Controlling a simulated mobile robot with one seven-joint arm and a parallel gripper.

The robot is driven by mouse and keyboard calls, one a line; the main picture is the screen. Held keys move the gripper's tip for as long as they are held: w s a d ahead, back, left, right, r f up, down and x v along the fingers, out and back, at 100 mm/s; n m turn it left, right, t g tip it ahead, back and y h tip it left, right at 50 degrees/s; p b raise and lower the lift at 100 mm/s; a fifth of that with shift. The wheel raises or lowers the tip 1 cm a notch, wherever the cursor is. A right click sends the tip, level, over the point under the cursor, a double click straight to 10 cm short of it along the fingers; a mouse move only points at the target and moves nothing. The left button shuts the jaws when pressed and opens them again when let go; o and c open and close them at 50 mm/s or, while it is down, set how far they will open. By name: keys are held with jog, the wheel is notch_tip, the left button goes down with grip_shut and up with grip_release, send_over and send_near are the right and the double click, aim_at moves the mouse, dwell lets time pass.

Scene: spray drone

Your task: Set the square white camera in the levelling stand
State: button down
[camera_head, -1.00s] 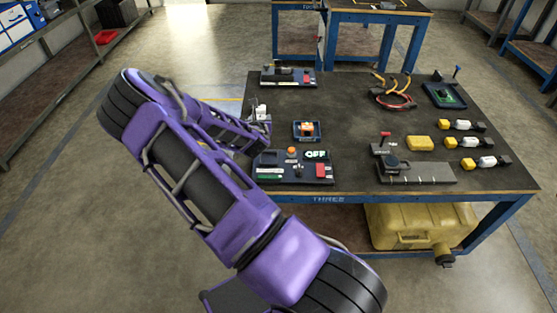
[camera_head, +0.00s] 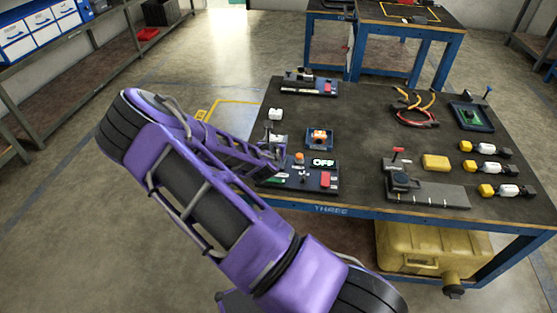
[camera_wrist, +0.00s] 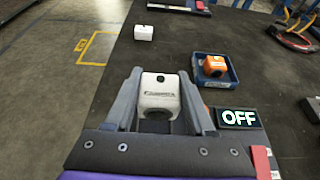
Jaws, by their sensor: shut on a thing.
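My gripper (camera_wrist: 159,78) is shut on a white block-shaped camera (camera_wrist: 160,94) with dark lettering and a dark spot on top. In the head view my gripper (camera_head: 275,148) is at the table's left side, with the white camera (camera_head: 279,137) between its fingers. It is over or beside a dark console with an orange knob (camera_head: 299,158), a lit OFF display (camera_head: 323,163) and a red switch. Whether this console is the levelling stand I cannot tell. My arm and gripper hide its left part.
A second white block (camera_wrist: 144,33) lies near the table's left edge. A blue tray (camera_head: 308,146) holds an orange block (camera_head: 319,134). A black device (camera_head: 318,85) is at the back. Cables (camera_head: 415,110), a yellow block (camera_head: 435,162) and several yellow-white parts lie to the right.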

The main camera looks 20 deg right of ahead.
jog(key=shift+f+b, duration=0.55)
jog(key=shift+f, duration=3.05)
jog(key=shift+f, duration=0.2)
jog(key=shift+c, duration=1.3)
grip_release()
jog(key=shift+r, duration=0.1)
jog(key=shift+a+r, duration=0.1)
jog(key=shift+r, duration=0.05)
notch_tip(320, 180, up, 4)
jog(key=r+p, duration=0.1)
jog(key=p, duration=0.1)
send_over(271, 186)
jog(key=shift+f, duration=0.25)
